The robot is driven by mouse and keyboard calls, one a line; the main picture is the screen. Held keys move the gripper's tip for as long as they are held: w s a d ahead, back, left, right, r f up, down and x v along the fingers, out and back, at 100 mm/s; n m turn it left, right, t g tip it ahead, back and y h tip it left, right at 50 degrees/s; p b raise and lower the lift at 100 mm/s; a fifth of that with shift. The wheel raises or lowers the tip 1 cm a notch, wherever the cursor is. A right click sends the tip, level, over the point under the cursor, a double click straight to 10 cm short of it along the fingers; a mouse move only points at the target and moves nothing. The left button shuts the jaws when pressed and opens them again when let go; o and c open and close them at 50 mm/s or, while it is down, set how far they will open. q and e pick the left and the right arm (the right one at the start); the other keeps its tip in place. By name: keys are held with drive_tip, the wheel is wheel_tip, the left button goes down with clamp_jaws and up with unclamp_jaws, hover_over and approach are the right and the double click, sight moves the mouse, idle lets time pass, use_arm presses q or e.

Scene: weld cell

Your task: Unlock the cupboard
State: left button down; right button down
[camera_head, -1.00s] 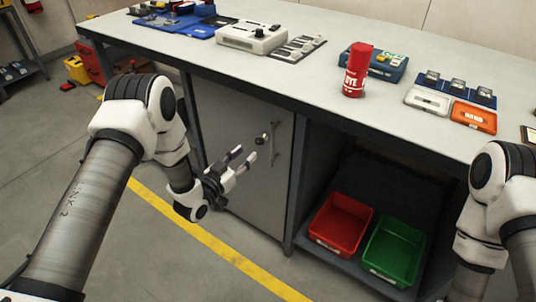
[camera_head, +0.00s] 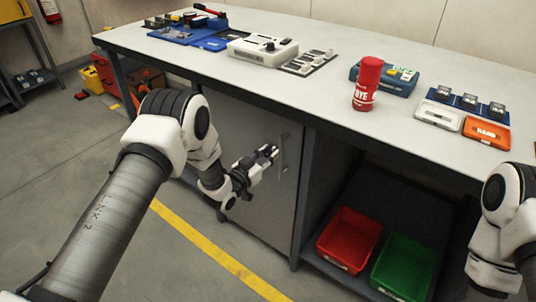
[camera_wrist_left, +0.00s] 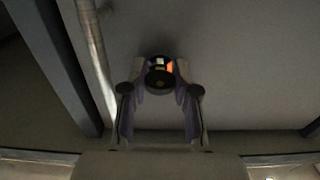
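The grey cupboard door (camera_head: 265,215) is closed under the workbench, with a vertical bar handle (camera_head: 283,155) near its right edge. My left gripper (camera_head: 271,152) is at the lock, just left of the handle. In the left wrist view, its two fingers (camera_wrist_left: 160,85) lie close on both sides of a dark round lock knob (camera_wrist_left: 160,62) on the door, and appear shut on it. The handle also shows in that view as a pale bar (camera_wrist_left: 95,50). In the head view my fingers hide the knob. My right gripper is out of view; only its arm shows at the right.
The workbench top (camera_head: 320,95) carries a red dye can (camera_head: 366,90), an orange box (camera_head: 486,131) and several devices. Right of the door, an open bay holds a red bin (camera_head: 347,240) and a green bin (camera_head: 402,267). A yellow line (camera_head: 215,252) crosses the floor.

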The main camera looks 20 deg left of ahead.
use_arm(q)
drive_tip(key=shift+n, duration=0.4)
drive_tip(key=n, duration=0.8)
drive_tip(key=shift+p, duration=0.3)
drive_tip(key=n, duration=0.4)
drive_tip(key=shift+n, duration=0.3)
drive_tip(key=n, duration=0.4)
drive_tip(key=shift+n, duration=0.3)
drive_tip(key=c, duration=1.1)
unclamp_jaws()
drive_tip(key=shift+c, duration=0.2)
